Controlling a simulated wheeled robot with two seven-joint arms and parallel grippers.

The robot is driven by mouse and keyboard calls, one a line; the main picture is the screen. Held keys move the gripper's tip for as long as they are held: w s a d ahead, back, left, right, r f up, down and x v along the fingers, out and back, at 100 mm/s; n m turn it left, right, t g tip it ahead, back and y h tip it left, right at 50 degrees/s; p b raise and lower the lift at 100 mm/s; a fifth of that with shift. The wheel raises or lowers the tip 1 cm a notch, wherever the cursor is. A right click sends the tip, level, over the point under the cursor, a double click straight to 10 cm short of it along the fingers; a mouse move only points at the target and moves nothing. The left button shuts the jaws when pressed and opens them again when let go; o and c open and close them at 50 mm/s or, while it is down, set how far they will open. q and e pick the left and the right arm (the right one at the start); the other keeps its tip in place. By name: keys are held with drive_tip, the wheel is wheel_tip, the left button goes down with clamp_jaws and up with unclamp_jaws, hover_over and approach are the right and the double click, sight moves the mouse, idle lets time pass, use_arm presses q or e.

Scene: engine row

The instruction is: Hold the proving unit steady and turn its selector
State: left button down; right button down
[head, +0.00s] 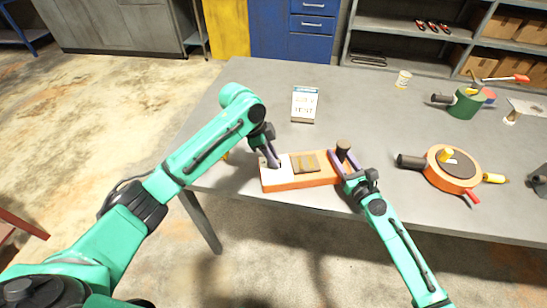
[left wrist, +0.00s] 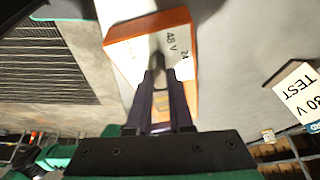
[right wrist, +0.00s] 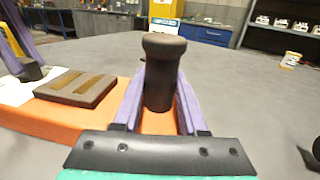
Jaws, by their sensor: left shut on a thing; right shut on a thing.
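The proving unit (head: 300,184) is an orange block lying flat near the table's front edge, with a white plate at its left end and a brown pad (head: 305,162) with two brass-coloured strips in its middle. A dark knobbed post (right wrist: 162,70) stands upright at its right end. My right gripper (head: 342,156) is shut on this post below its wider top. My left gripper (head: 271,160) is shut on the small dark selector (left wrist: 158,62) on the white plate. The plate's "48 V" and "24" markings show in the left wrist view; the fingers hide part of the selector.
A white card marked TEST (head: 304,105) is on the grey table (head: 260,100) behind the unit. An orange round device (head: 452,170) lies to the right, a green device (head: 467,102) and a white cup (head: 403,79) farther back. The table between card and cup is clear.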

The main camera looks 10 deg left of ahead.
use_arm(q)
drive_tip(key=c, duration=0.8)
unclamp_jaws()
drive_tip(key=v, duration=1.2)
